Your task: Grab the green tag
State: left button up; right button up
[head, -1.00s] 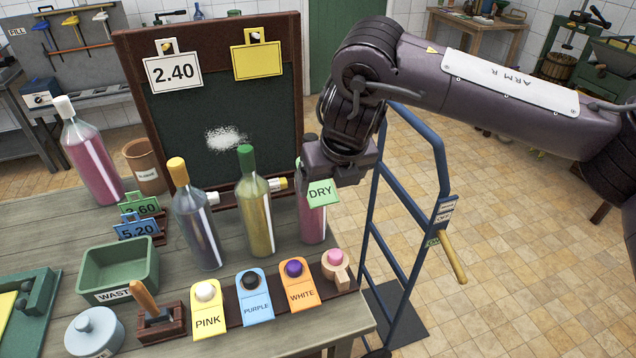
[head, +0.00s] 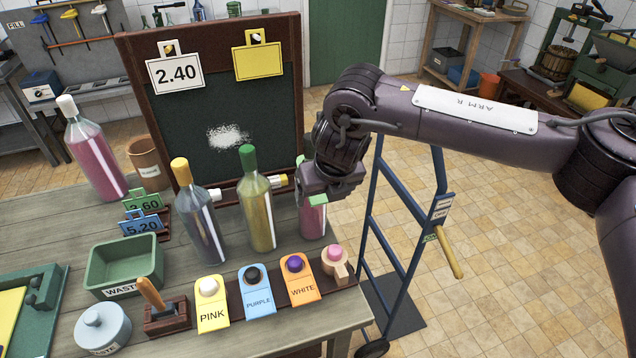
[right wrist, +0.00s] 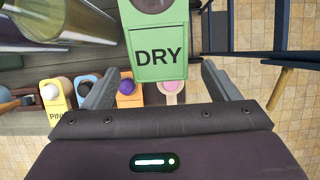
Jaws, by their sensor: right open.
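A green tag (right wrist: 157,52) reading DRY fills the top middle of the right wrist view. In the head view a small green part of it (head: 318,200) shows below my right gripper (head: 326,188), beside a bottle with pink contents (head: 312,222). My right gripper is open. In the right wrist view its fingers stand apart, one on either side of the tag's lower end, with gaps between them and the tag. The hand hides most of the tag and the bottle's neck in the head view. My left gripper is not in view.
A yellow-green bottle (head: 258,215) and a grey-blue bottle (head: 200,228) stand left of the hand. The chalkboard (head: 230,110) rises behind. Labelled tags, including an orange WHITE tag (head: 302,290), lie in front. A blue hand truck (head: 372,230) stands to the right.

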jog(key=shift+f, duration=0.15)
jog(key=c, duration=1.1)
jog(key=shift+o, duration=0.2)
jog(key=shift+r, duration=0.55)
notch_tip(320, 180, up, 20)
jog(key=b, duration=0.1)
jog(key=shift+f+b, duration=0.25)
jog(key=shift+b, duration=0.15)
